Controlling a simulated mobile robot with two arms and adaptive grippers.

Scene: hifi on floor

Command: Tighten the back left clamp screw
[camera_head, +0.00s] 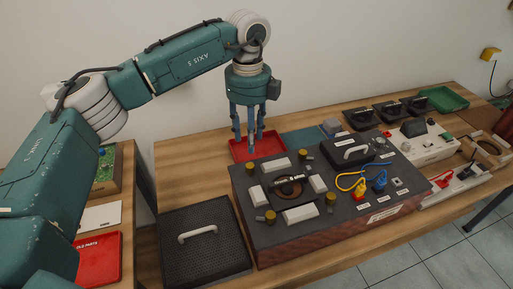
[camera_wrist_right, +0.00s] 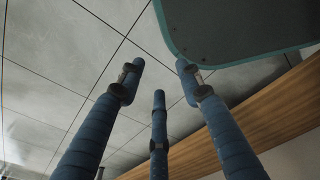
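My left gripper (camera_head: 250,140) points straight down with its blue fingers apart. Its fingertips are at the back left of the dark device box (camera_head: 238,204), just above or behind a brass clamp screw (camera_head: 249,168) in the picture. I cannot tell whether they touch it. Nothing shows between the fingers. Other brass screws stand at the back (camera_head: 305,154), right (camera_head: 331,198) and front (camera_head: 270,216), among white blocks around a round centre part (camera_head: 289,187). My right gripper (camera_wrist_right: 158,85) shows only in the right wrist view, its three blue fingers spread and empty.
A red tray (camera_head: 240,150) lies behind the box, partly hidden by the left fingers. A black cover with a handle (camera_head: 205,245) lies left of the box. More devices fill the table's right end.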

